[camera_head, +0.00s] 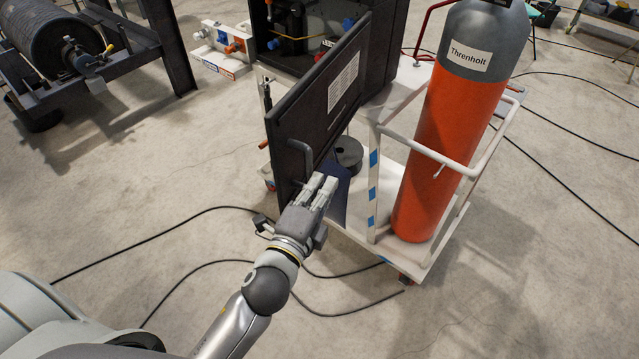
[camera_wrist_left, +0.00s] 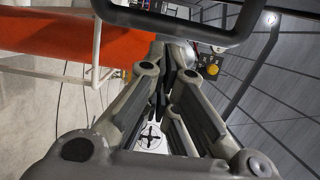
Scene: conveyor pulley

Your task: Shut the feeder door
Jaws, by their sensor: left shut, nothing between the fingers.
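The feeder door (camera_head: 315,95) is a dark panel with a white label, standing open from the black feeder box (camera_head: 385,45) on the cart. Its handle (camera_head: 301,158) is a dark bar near the door's lower front edge. The handle bar (camera_wrist_left: 180,28) also crosses the top of the left wrist view. My left gripper (camera_head: 326,184) is shut and empty, just below and right of the handle, close to the door's near edge. I cannot tell whether it touches the door. Its fingers (camera_wrist_left: 165,85) come together in the left wrist view. My right gripper is not in view.
A white cart (camera_head: 385,240) carries the box and an orange and grey gas cylinder (camera_head: 437,130) behind a white rail (camera_head: 430,155). Black cables (camera_head: 170,232) lie on the floor. A roller machine (camera_head: 55,45) stands at upper left. The floor left of the door is mostly clear.

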